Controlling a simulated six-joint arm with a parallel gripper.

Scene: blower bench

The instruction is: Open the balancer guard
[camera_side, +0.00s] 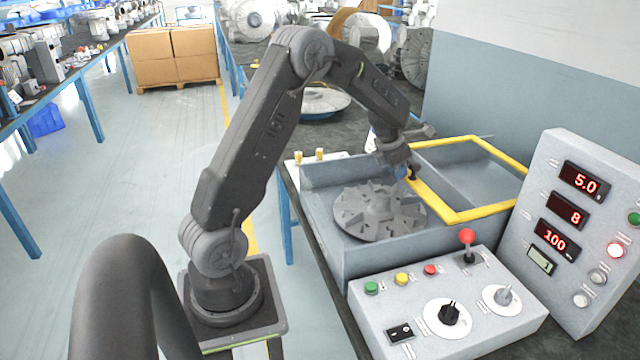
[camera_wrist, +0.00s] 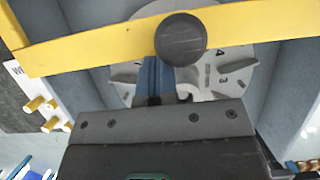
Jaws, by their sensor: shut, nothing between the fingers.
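The balancer guard, a yellow-edged frame (camera_side: 432,200), lies over the right part of the grey balancer box. Its near yellow bar (camera_wrist: 90,47) crosses the wrist view and carries a round black knob (camera_wrist: 181,39). The finned grey impeller (camera_side: 378,212) sits in the box left of the frame, uncovered in the side view; part of it (camera_wrist: 220,75) shows behind the bar. My gripper (camera_side: 404,173) is shut and empty at the frame's left bar. Its blue fingers (camera_wrist: 154,72) are beside the knob, at its lower left in the wrist view; I cannot tell whether they touch it.
A control box (camera_side: 445,305) with buttons, dials and a red-topped lever stands in front of the balancer. A display panel (camera_side: 585,230) reading 5.0, 8 and 100 stands at right. Yellow pegs (camera_wrist: 45,112) stand on a white plate left of the box.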

